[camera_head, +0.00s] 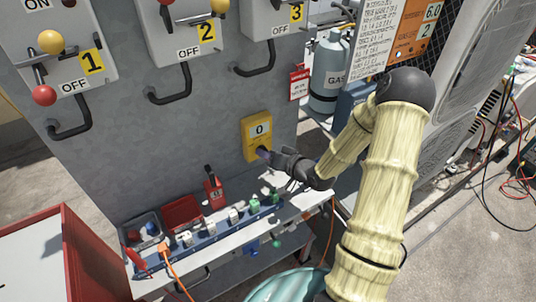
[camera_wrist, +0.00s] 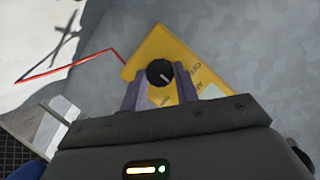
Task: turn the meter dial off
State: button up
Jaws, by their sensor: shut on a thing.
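The yellow meter (camera_head: 256,130) is on the grey cabinet front in the head view, and its display reads 0. In the wrist view the yellow meter (camera_wrist: 180,50) is turned at an angle. Its round black dial (camera_wrist: 159,72) carries a short white mark; small lettering beside it is hard to read. My gripper (camera_head: 264,153) reaches the lower part of the meter, and its purple fingers hide the dial there. In the wrist view my gripper (camera_wrist: 160,82) has one finger on each side of the dial and is shut on it.
Lever boxes numbered 1 (camera_head: 70,60), 2 (camera_head: 192,36) and 3 hang above on the cabinet. Below, a shelf holds a power strip (camera_head: 215,232), a red bin (camera_head: 182,212) and a red padlock (camera_head: 213,190). A gas cylinder (camera_head: 328,70) stands right of the meter.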

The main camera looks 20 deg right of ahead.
jog(key=n+h+b, duration=0.1)
jog(key=n+b, duration=0.1)
jog(key=b, duration=0.1)
jog(key=n+h+b, duration=0.1)
jog(key=n+b, duration=0.1)
jog(key=b, duration=0.1)
jog(key=n+h+b, duration=0.2)
jog(key=b, duration=0.1)
jog(key=shift+s+a+t+b, duration=0.15)
jog(key=shift+a+t+b, duration=0.1)
jog(key=shift+t+b, duration=0.1)
dwell(0.5)
jog(key=o, duration=1)
jog(key=shift+r, duration=0.1)
